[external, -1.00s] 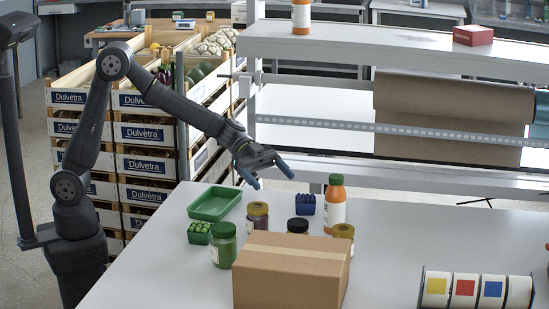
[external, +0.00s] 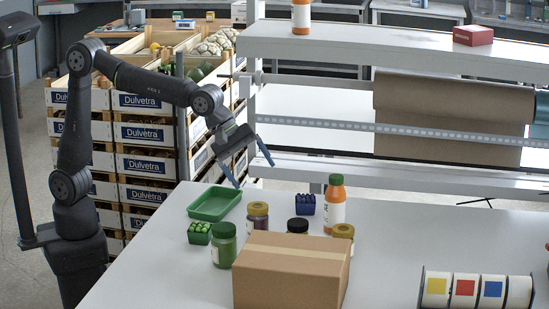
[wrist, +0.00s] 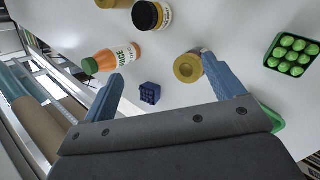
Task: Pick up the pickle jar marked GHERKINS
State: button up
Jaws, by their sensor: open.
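No label reads clearly as GHERKINS. A green-lidded jar with green contents (external: 223,245) stands upright on the white table, left of the cardboard box. A gold-lidded jar with dark purple contents (external: 257,218) stands behind it; in the wrist view its lid (wrist: 187,68) is beside the right fingertip. A black-lidded jar (external: 297,226) and another gold-lidded jar (external: 343,232) stand behind the box, partly hidden. My gripper (external: 254,175) is open and empty above the table's far edge, pointing down. It also shows in the wrist view (wrist: 162,67), fingers spread.
The cardboard box (external: 290,275) fills the front of the jar group. Label rolls (external: 475,288) lie at right. Table between is clear.

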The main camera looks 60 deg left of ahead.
jog(key=s+r+n+g, duration=0.1)
jog(key=s+n+g, duration=0.3)
jog(key=s, duration=0.7)
jog(key=m, duration=0.1)
send_near(224, 241)
jog(key=shift+g+y, duration=0.3)
jog(key=shift+g, duration=0.1)
jog(key=f, duration=0.2)
jog(key=w+f, duration=0.1)
jog(key=f, duration=0.1)
jog(key=w+a+f, duration=0.1)
jog(key=f, duration=0.1)
jog(key=shift+a, duration=0.1)
jog(key=shift+d+x, duration=0.2)
jog(key=shift+x, duration=1.25)
jog(key=shift+d+x, duration=0.2)
jog(key=shift+x, duration=1.2)
jog(key=shift+r, duration=0.2)
jog(key=c, duration=1.2)
jog(key=shift+c, duration=1.2)
jog(key=shift+r, duration=0.15)
